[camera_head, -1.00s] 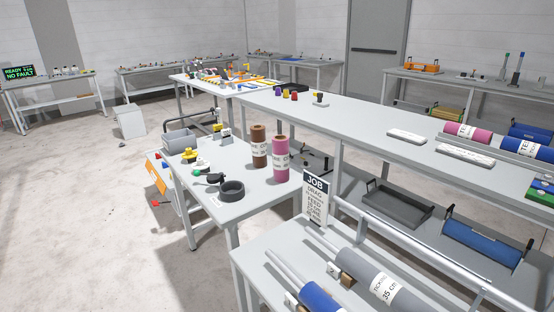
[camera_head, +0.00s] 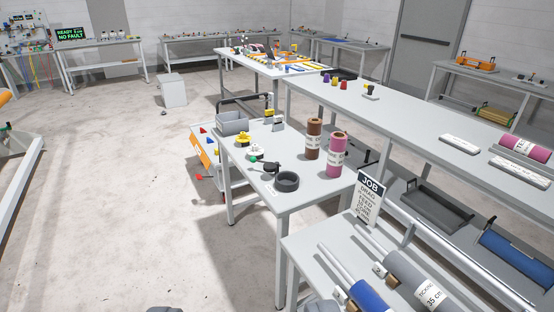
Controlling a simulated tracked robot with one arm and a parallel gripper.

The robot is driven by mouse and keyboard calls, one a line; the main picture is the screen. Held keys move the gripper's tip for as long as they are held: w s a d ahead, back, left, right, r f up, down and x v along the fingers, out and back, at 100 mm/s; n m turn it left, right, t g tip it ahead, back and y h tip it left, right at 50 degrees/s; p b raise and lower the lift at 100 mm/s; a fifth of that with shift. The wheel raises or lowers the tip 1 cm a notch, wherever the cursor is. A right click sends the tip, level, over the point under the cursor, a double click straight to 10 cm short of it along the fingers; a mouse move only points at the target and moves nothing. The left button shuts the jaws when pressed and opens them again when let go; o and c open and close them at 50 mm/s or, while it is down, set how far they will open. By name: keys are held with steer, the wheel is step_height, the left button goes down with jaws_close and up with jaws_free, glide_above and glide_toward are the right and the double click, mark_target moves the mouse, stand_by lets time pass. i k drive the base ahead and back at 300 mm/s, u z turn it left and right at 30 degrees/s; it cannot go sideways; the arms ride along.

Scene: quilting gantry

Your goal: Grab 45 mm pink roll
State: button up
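A pink roll (camera_head: 337,149) with a white label band stands upright on the nearer grey table, beside a brown roll (camera_head: 313,136) of similar shape. A second pink roll (camera_head: 523,146), also with a white label band, lies on its side on the long table at the right. The label print on both pink rolls is too small to read, so I cannot tell which is 45 mm.
A front rack holds grey and blue rolls (camera_head: 368,297). The floor (camera_head: 130,200) at left is mostly clear.

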mark_target(336, 155)
steer(key=u, duration=1.45)
steer(key=i, duration=4.05)
steer(key=z, duration=3.3)
